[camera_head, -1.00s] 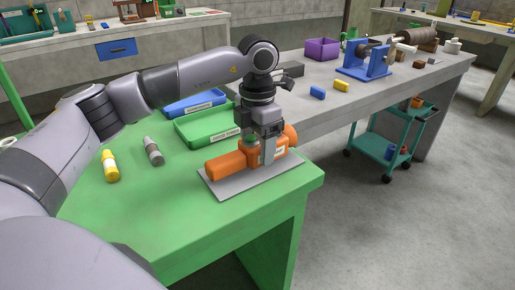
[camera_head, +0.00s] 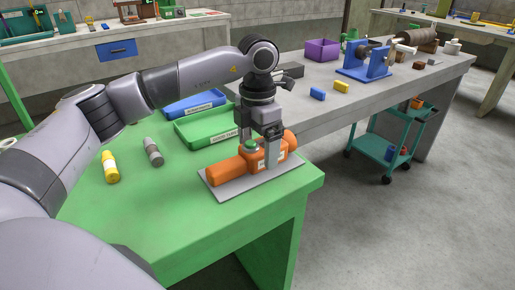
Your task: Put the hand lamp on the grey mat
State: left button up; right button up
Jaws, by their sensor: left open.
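The orange hand lamp (camera_head: 226,172) lies on its side on the grey mat (camera_head: 228,194), near the right front corner of the green table. It has a green button and a pale label. My left gripper (camera_head: 260,150) is right over the lamp's middle, pointing down, with its fingers apart. One finger stands in front of the lamp and hides part of its body. Whether the fingers touch the lamp, I cannot tell. My right gripper is not in view.
A yellow bottle (camera_head: 110,167) and a grey one (camera_head: 153,152) lie on the table (camera_head: 150,215) at left. A green tray (camera_head: 190,136) and a blue tray (camera_head: 178,108) are behind. A grey bench (camera_head: 315,113) with a blue block (camera_head: 317,94) and a yellow block (camera_head: 341,87) adjoins.

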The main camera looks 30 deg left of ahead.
aim_at(258, 146)
pick_arm(q)
notch_tip(258, 146, up, 11)
jog(key=shift+p, duration=0.4)
jog(key=shift+f, duration=0.15)
